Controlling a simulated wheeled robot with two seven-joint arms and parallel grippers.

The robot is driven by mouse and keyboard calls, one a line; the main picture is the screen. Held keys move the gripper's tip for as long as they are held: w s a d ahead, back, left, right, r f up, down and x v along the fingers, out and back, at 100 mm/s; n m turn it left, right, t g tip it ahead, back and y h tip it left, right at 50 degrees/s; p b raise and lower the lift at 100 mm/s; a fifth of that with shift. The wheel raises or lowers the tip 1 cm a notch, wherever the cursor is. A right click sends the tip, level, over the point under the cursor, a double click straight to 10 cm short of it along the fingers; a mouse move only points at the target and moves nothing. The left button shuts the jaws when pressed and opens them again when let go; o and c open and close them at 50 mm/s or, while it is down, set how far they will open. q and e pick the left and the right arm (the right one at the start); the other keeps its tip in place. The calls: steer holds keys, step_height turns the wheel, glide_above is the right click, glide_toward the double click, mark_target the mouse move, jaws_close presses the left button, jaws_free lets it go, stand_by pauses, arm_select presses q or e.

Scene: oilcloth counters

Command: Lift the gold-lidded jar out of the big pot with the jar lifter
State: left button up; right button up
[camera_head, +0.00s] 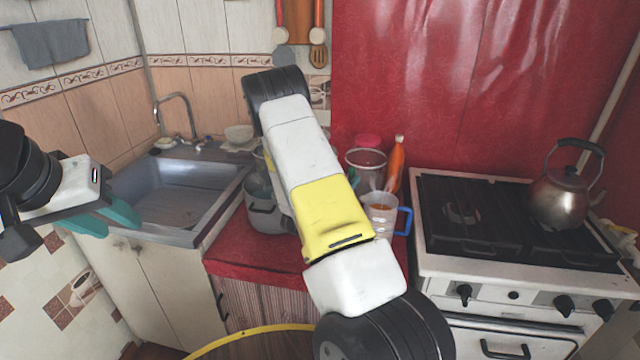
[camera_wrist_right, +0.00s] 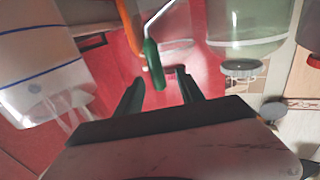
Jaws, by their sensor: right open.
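In the head view a grey metal pot (camera_head: 262,215) stands on the red counter, partly hidden behind my right arm. I cannot make out a gold-lidded jar. In the right wrist view a green-handled tool with a pale metal rod (camera_wrist_right: 151,64), possibly the jar lifter, lies just beyond my right gripper (camera_wrist_right: 160,88). The gripper is open, its two dark green fingers either side of the handle's line and not closed on it. In the head view the right gripper is hidden by its arm. My left gripper (camera_head: 122,228) is open and empty, in front of the sink.
A measuring jug with a blue handle (camera_head: 382,212), an orange bottle (camera_head: 396,165) and a clear container (camera_head: 365,160) crowd the counter right of my arm. The sink (camera_head: 180,195) is at left. The stove (camera_head: 480,220) with a kettle (camera_head: 562,195) is at right.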

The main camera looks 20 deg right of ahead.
steer(key=x, duration=0.7)
steer(key=shift+s, duration=0.15)
jaws_close()
stand_by(1.2)
